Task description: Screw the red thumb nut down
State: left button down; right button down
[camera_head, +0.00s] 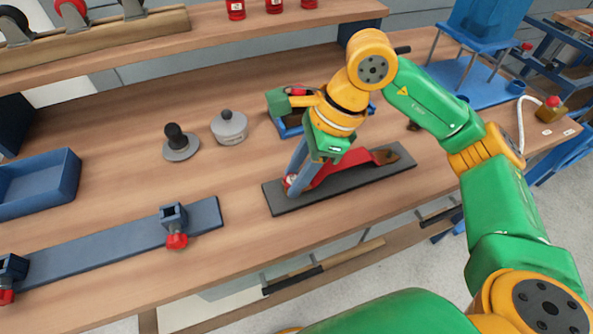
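My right gripper (293,184) reaches down from the right, its blue-grey fingers tilted low over the left part of a dark grey plate (287,207). A small patch of red and white shows at its fingertips. It may be the red thumb nut, but the fingers cover most of it, and I cannot tell whether they are shut on it. A long red part (345,166) lies along the same plate, just right of the fingers, with a brownish right end. My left gripper is not in view.
A blue-grey rail (100,249) with red-knobbed clamps (177,241) lies at the front left. A blue tray (45,186) is at the left edge. A grey lidded pot (230,128) and a black-knobbed disc (181,147) stand behind. Bare wood lies between rail and plate.

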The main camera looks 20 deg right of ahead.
jog(key=shift+f+m+t+b, duration=0.25)
jog(key=shift+m+t+b, duration=0.4)
jog(key=shift+m, duration=0.55)
jog(key=m, duration=0.2)
jog(key=shift+s+a+m+t+h+b, duration=0.1)
jog(key=shift+m+t+h+b, duration=0.2)
jog(key=shift+t+h+b, duration=0.1)
jog(key=m+t+h+b, duration=0.1)
jog(key=m, duration=0.3)
jog(key=shift+s+a+r, duration=0.1)
jog(key=m+h, duration=0.1)
jog(key=m, duration=0.1)
jog(key=m+h+b, duration=0.1)
jog(key=m, duration=0.2)
jog(key=shift+a+t, duration=0.15)
jog(key=shift+t, duration=0.2)
jog(key=shift+r+m+h+p, duration=0.3)
jog(key=shift+m+h+p, duration=0.2)
jog(key=shift+m, duration=0.7)
jog(key=m+h, duration=0.1)
jog(key=m, duration=0.2)
jog(key=shift+f, duration=0.2)
jog(key=c, duration=0.6)
grip_release()
jog(key=shift+o, duration=0.2)
jog(key=shift+f, duration=0.1)
